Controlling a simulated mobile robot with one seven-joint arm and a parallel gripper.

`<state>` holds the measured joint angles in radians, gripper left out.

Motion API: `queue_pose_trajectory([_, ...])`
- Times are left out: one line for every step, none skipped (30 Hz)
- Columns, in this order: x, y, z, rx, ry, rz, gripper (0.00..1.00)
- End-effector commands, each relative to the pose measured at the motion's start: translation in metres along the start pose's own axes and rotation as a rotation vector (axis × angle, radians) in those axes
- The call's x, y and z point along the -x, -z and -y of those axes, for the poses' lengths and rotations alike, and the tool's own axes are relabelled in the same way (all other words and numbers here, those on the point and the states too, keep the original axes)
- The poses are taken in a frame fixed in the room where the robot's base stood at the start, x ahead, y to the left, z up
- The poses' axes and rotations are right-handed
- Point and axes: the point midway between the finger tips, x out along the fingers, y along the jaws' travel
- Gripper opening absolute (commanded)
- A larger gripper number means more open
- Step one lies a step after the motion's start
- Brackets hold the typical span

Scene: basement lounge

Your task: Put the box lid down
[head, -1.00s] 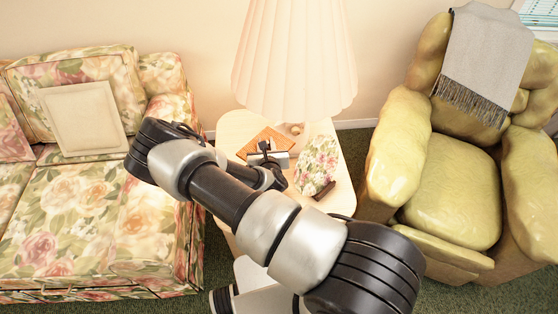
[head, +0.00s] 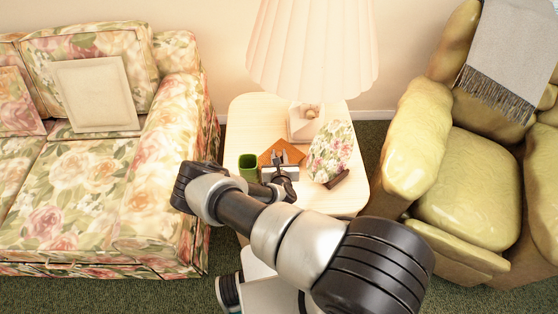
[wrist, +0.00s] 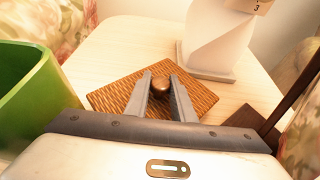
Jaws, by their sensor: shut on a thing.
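The box lid is a flat, square, woven orange-brown piece with a round brown knob. It shows in the head view (head: 284,150) at the middle of the side table (head: 240,125), and in the wrist view (wrist: 195,97). My gripper (head: 281,172) is shut on the knob; in the wrist view its two fingers (wrist: 160,90) stand on either side of it. The lid looks level, over or on the pale tabletop; I cannot tell whether it touches. No box shows under the lid.
A green cup (head: 248,168) stands close left of my gripper. A lamp with a pleated shade (head: 312,50) and white base (head: 303,126) stands behind. A floral panel (head: 330,150) stands on the right. A floral sofa (head: 100,200) and yellow armchair (head: 470,185) flank the table.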

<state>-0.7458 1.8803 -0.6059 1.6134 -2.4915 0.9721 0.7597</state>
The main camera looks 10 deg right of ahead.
Motion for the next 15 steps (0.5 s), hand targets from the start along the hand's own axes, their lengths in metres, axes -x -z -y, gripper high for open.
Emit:
queue_pose_trajectory([-0.005,0.011,0.000,0.002,-0.002,-0.001,0.00])
queue_pose_trajectory([-0.006,0.015,0.000,0.002,-0.002,-0.001,0.00])
queue_pose_trajectory([-0.008,0.018,0.000,0.002,-0.002,0.000,0.00])
queue_pose_trajectory([-0.009,0.020,0.000,0.002,-0.001,0.001,0.00])
queue_pose_trajectory([-0.009,0.021,0.000,0.002,-0.001,0.001,0.00])
queue_pose_trajectory([-0.009,0.022,0.000,0.001,-0.001,0.001,0.00])
queue_pose_trajectory([-0.009,0.022,0.000,0.001,-0.001,0.001,0.00])
queue_pose_trajectory([-0.009,0.022,0.000,0.001,-0.001,0.001,0.00])
queue_pose_trajectory([-0.009,0.021,0.000,0.001,-0.001,0.001,0.00])
queue_pose_trajectory([-0.009,0.021,0.000,0.001,-0.001,0.001,0.00])
queue_pose_trajectory([-0.009,0.021,0.000,0.001,-0.001,0.001,0.00])
queue_pose_trajectory([-0.009,0.021,0.000,0.001,-0.001,0.001,0.00])
queue_pose_trajectory([-0.009,0.021,0.000,0.001,-0.001,0.001,0.00])
queue_pose_trajectory([-0.009,0.022,0.000,0.001,-0.001,0.001,0.00])
queue_pose_trajectory([-0.010,0.023,0.000,0.001,-0.001,0.001,0.00])
